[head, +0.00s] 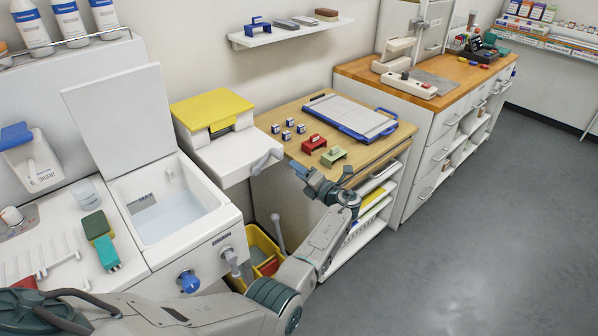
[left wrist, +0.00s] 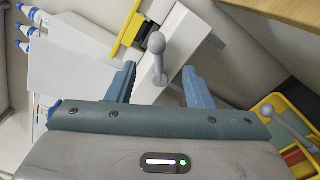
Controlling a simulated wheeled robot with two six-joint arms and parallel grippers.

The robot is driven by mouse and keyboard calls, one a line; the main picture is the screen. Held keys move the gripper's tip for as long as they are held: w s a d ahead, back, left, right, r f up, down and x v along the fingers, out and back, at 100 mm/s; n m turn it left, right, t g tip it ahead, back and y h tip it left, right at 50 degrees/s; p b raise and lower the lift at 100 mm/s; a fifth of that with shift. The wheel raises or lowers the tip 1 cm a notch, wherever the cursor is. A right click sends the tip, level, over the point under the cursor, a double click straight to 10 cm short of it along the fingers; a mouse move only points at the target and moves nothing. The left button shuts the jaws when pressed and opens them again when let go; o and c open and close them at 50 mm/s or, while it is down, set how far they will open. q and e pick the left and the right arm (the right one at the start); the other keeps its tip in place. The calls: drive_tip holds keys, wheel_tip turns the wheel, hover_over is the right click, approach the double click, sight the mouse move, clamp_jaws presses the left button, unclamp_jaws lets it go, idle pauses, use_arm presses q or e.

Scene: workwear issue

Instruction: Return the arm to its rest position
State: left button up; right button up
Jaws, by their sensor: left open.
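My left arm (head: 275,290) reaches in from the lower left of the head view. Its left gripper (head: 324,172) is in front of the wooden counter, right of a white machine's grey lever (head: 265,162). In the left wrist view the two blue-grey fingers (left wrist: 160,78) are spread apart with nothing held between them. The grey lever with a round knob (left wrist: 157,45) shows beyond and between the fingertips there, apart from them as far as I can tell. My right gripper is not in view.
A wooden counter (head: 370,153) holds red and green stamps, small blue-and-white blocks and a blue-framed board (head: 352,115). The white machine (head: 225,150) has a yellow lid. An open white basin (head: 170,215) stands left. A yellow bin (head: 262,240) sits below. Grey floor (head: 480,240) is clear at right.

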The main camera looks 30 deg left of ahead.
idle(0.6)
use_arm(q)
drive_tip(key=s+f+n+h, duration=0.25)
drive_tip(key=s+f, duration=0.25)
drive_tip(key=f, duration=0.7)
drive_tip(key=s+f+n+h, duration=0.2)
drive_tip(key=s+f+h, duration=0.15)
drive_tip(key=f, duration=0.75)
drive_tip(key=s+d+f+n+g+h, duration=0.1)
drive_tip(key=s+f+n+g+h, duration=0.25)
drive_tip(key=s+f+n, duration=0.95)
drive_tip(key=s+f+n+h, duration=0.2)
drive_tip(key=s+f+n, duration=0.3)
drive_tip(key=s, duration=1)
drive_tip(key=s+d+f+n+g+h, duration=0.1)
drive_tip(key=s+f+n, duration=0.5)
drive_tip(key=s, duration=0.9)
drive_tip(key=s+f+n+g+h, duration=0.1)
drive_tip(key=s+f+n+h, duration=0.2)
drive_tip(key=s+f+n, duration=0.3)
drive_tip(key=s+f, duration=0.4)
drive_tip(key=s, duration=0.5)
drive_tip(key=shift+s+d, duration=0.2)
drive_tip(key=shift+s, duration=0.15)
drive_tip(key=shift+f+h, duration=0.1)
drive_tip(key=shift+h, duration=0.15)
